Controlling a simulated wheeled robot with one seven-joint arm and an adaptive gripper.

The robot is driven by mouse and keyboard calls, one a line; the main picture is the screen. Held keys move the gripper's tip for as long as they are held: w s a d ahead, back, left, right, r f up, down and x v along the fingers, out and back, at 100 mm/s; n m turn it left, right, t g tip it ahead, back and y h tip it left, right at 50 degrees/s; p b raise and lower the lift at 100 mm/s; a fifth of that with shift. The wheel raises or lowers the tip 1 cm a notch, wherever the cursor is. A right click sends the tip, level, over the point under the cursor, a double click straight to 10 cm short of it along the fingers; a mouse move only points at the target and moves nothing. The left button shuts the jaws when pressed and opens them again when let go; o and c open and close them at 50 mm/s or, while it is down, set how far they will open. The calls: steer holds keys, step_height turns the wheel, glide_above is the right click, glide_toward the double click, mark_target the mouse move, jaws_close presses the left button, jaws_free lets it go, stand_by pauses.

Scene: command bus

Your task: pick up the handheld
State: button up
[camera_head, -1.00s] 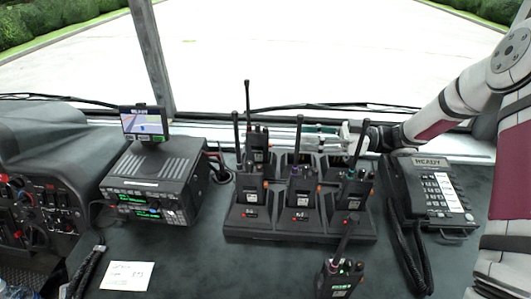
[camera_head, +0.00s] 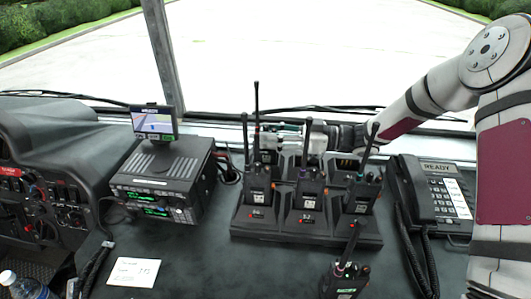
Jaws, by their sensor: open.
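Several black handheld radios with upright antennas stand in a black charger rack (camera_head: 305,232). The front row holds a left handheld (camera_head: 257,190), a middle handheld (camera_head: 308,190) and a right handheld (camera_head: 361,193). A rear-left handheld (camera_head: 267,156) is partly hidden behind the front row. Another handheld (camera_head: 345,281) stands apart in front of the rack, with a lit green screen. My gripper (camera_head: 272,139) reaches in from the right over the rack's back row, open, its fingers at the rear-left handheld's upper part. I cannot tell whether they touch it.
A radio console (camera_head: 165,180) with a small screen (camera_head: 153,122) stands left of the rack. A desk phone (camera_head: 437,195) with a coiled cord is on the right. A white note (camera_head: 134,272) lies at front left. The windscreen ledge runs close behind the rack.

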steer(key=shift+a, duration=0.85)
jaws_close()
